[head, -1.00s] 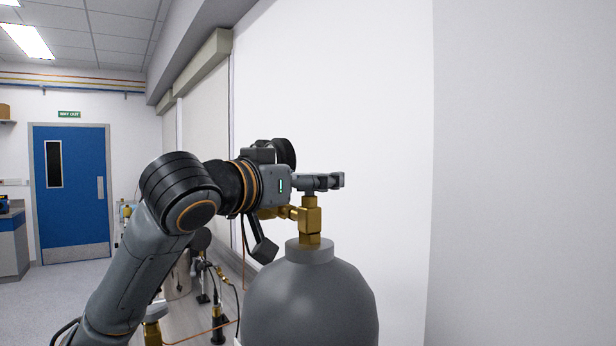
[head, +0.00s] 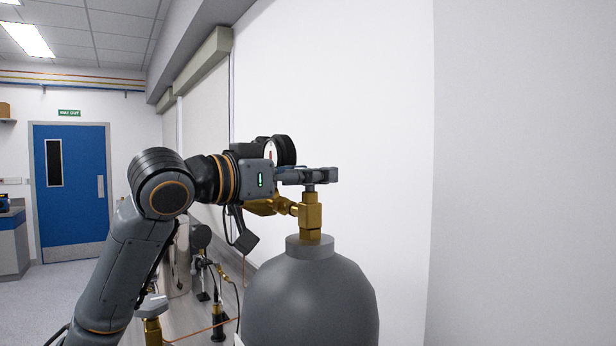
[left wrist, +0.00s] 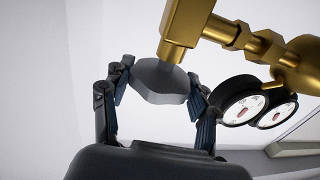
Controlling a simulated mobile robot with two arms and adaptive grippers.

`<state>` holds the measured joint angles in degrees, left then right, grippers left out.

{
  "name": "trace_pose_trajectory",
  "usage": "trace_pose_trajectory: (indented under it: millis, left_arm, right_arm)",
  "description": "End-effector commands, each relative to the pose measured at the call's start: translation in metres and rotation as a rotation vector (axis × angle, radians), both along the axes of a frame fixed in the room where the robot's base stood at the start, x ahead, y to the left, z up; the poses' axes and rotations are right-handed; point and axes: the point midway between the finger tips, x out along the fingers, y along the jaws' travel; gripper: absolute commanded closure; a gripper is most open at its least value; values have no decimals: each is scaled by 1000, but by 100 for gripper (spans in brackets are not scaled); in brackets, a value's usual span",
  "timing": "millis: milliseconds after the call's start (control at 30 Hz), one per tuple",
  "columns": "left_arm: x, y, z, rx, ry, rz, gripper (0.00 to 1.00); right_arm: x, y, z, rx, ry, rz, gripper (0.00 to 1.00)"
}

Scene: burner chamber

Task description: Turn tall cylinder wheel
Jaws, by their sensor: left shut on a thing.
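The tall grey cylinder (head: 310,295) stands upright in front of me in the head view. A brass valve (head: 310,213) sits on its neck. My left gripper (head: 322,175) reaches in from the left at the top of the valve. In the left wrist view the grey wheel (left wrist: 160,82) sits on a stem from the brass valve body (left wrist: 188,22). The fingers of my left gripper lie on two opposite sides of the wheel, shut on it. In the head view the gripper mostly hides the wheel. My right gripper is not in view.
Two round gauges (left wrist: 240,102) sit close beside the right finger in the left wrist view. A white wall (head: 370,120) rises behind the cylinder. Smaller equipment and cables (head: 215,300) stand on the left. Space right of the cylinder is clear.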

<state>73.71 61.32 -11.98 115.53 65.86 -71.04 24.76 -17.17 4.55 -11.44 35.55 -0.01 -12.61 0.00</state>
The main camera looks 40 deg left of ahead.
Motion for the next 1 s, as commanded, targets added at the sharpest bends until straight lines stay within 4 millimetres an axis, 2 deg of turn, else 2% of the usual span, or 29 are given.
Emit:
trace_pose_trajectory:
  millis: [467, 1000]
  left_arm:
    - [2, 3, 4, -12, -1, -452, 72]
    - [4, 3, 6, -5, -4, -924, 72]
  right_arm:
    - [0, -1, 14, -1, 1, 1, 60]
    - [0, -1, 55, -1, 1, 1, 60]
